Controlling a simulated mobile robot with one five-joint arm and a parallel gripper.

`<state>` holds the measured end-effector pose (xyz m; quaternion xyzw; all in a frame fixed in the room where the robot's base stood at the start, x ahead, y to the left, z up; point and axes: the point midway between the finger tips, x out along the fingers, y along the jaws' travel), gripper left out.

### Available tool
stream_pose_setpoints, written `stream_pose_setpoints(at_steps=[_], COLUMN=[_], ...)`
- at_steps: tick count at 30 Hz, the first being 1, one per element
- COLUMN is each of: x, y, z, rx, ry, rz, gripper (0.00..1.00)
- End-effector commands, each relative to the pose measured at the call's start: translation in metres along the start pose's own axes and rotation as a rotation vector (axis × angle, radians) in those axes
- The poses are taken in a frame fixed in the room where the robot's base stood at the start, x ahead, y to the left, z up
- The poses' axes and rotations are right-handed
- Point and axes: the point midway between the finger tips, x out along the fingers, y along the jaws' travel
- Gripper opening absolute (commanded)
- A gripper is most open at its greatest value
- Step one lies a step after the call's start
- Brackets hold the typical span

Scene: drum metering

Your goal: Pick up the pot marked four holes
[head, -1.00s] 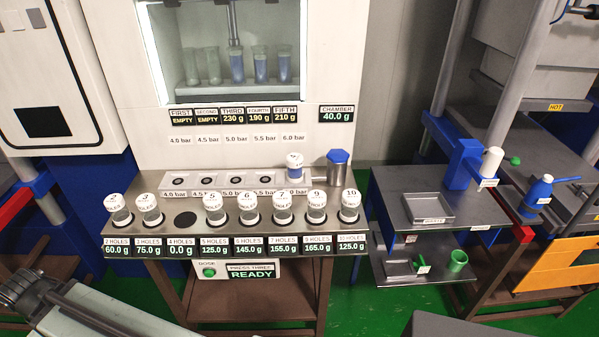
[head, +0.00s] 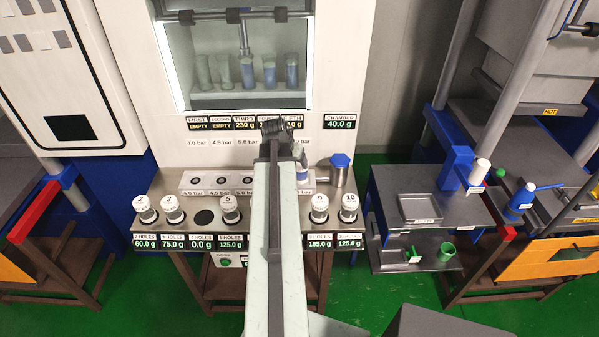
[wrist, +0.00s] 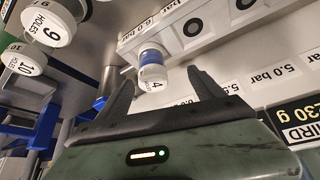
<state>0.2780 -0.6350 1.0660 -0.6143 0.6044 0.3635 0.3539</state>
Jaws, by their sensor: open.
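The pot marked four holes is a small clear pot with blue contents and a white cap. It stands at the right end of the pale station block, partly behind my arm in the head view (head: 302,172). In the wrist view the pot (wrist: 152,66) shows with a 4 on its cap, between the tips of my fingers in the picture. My gripper (wrist: 158,70) is open and empty, with a gap on both sides of the pot. In the head view my gripper (head: 279,127) is at the end of my raised arm. The rack's 4-hole place (head: 204,217) is an empty dark circle reading 0.0 g.
Capped pots stand along the rack, including the 9 pot (head: 319,208) and the 10 pot (head: 349,207); my arm hides the middle ones. A blue-topped metal cylinder (head: 340,170) stands right of the four-hole pot. The station block (head: 190,184) lies behind the rack row.

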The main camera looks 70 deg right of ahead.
Motion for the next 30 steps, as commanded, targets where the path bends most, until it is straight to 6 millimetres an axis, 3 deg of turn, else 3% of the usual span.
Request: stream_pose_setpoints(at_steps=[1,4,8,13,18,27,30], x=[0.003,0.004,0.010,0.032,0.035,0.083,0.084], y=[0.014,0.024,0.023,0.023,0.022,0.020,0.020], z=[-0.006,-0.011,-0.010,-0.009,-0.010,-0.011,-0.012], rx=[0.026,0.045,0.045,0.044,0.043,0.041,0.040], ry=[0.007,0.015,0.015,0.014,0.014,0.014,0.014], rz=[0.011,0.019,0.018,0.018,0.017,0.017,0.016], gripper=[0.77,0.77,0.77,0.77,0.77,0.77,0.77])
